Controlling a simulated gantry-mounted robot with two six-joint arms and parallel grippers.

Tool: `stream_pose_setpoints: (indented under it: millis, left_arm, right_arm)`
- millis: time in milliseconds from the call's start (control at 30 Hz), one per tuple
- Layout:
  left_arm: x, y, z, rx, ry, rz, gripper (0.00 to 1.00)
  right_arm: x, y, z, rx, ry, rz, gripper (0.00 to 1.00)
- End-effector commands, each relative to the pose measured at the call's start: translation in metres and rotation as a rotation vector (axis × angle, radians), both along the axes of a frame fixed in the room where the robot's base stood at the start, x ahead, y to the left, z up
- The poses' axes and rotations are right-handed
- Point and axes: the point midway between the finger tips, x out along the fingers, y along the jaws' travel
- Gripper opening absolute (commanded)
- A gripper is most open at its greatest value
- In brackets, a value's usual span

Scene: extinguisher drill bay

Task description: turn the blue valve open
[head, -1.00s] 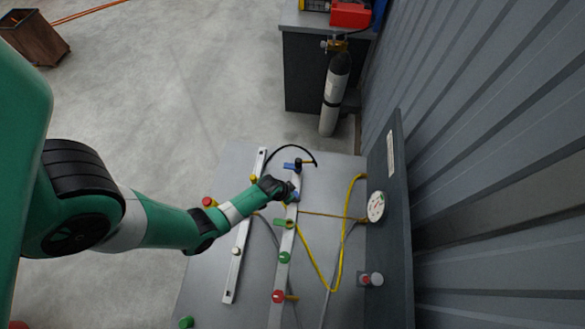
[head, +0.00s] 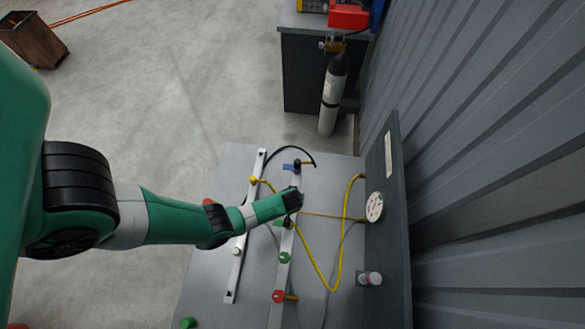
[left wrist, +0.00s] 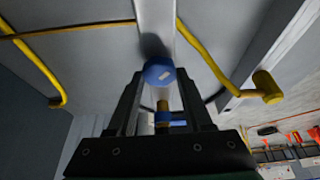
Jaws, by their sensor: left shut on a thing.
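The blue valve's round knob (left wrist: 158,72), with a white mark on its face, sits between my left gripper's fingertips in the left wrist view. My left gripper (left wrist: 159,80) is shut on this knob, one finger on each side. In the head view my left gripper (head: 292,200) is over the grey centre rail (head: 272,314) on the bench, and hides the knob. A separate blue handle (head: 289,167) is farther up the same rail. My right gripper is in neither view.
A green handle (head: 281,223), a green knob (head: 284,257) and a red knob (head: 278,296) are nearby on the rail. A yellow hose (head: 340,260) and a round gauge (head: 375,206) are to the right. A second rail (head: 233,280) runs left.

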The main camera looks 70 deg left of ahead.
Motion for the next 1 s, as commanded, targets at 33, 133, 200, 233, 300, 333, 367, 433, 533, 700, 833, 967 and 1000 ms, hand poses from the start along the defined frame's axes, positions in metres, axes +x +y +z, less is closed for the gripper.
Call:
stream_pose_setpoints:
  millis: [33, 133, 200, 233, 300, 333, 367, 433, 533, 700, 833, 967, 1000]
  left_arm:
    - [0.001, 0.0, 0.003, 0.0, 0.001, 0.042, 0.0]
    - [0.002, -0.001, 0.002, 0.0, 0.002, 0.136, 0.0]
    - [0.002, 0.0, 0.001, -0.001, 0.003, 0.203, 0.0]
    - [0.003, 0.0, 0.001, -0.001, 0.001, 0.232, 0.0]
    - [0.003, 0.0, 0.0, 0.0, 0.002, 0.298, 0.0]
    - [0.003, -0.001, 0.0, 0.0, 0.002, 0.327, 0.0]
    - [0.004, 0.0, 0.0, 0.0, 0.001, 0.355, 0.0]
    - [0.004, -0.001, -0.001, -0.001, 0.001, 0.418, 0.0]
    - [0.005, -0.001, -0.002, -0.002, 0.0, 0.503, 0.0]
    - [0.005, 0.0, -0.003, -0.002, 0.001, 0.622, 0.0]
    - [0.005, 0.0, -0.003, -0.003, -0.001, 0.688, 0.0]
    - [0.005, 0.0, -0.002, -0.003, -0.002, 0.733, 0.0]
    - [0.005, 0.0, -0.002, -0.003, -0.002, 0.742, 0.0]
  right_arm:
    - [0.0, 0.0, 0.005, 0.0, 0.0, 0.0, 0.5]
    - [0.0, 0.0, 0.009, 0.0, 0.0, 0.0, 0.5]
    - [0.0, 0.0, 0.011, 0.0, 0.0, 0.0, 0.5]
    - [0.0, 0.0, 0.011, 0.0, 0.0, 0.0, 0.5]
    - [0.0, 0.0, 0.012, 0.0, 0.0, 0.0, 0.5]
    - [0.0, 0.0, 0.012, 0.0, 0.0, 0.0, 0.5]
    - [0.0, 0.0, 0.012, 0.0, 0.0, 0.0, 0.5]
    - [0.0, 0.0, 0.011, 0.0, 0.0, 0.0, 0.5]
    - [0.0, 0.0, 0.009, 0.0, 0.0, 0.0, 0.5]
    - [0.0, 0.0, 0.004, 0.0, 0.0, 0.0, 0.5]
    - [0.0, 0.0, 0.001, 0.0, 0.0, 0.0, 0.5]
    - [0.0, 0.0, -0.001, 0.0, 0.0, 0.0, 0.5]
    - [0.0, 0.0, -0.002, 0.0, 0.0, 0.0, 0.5]
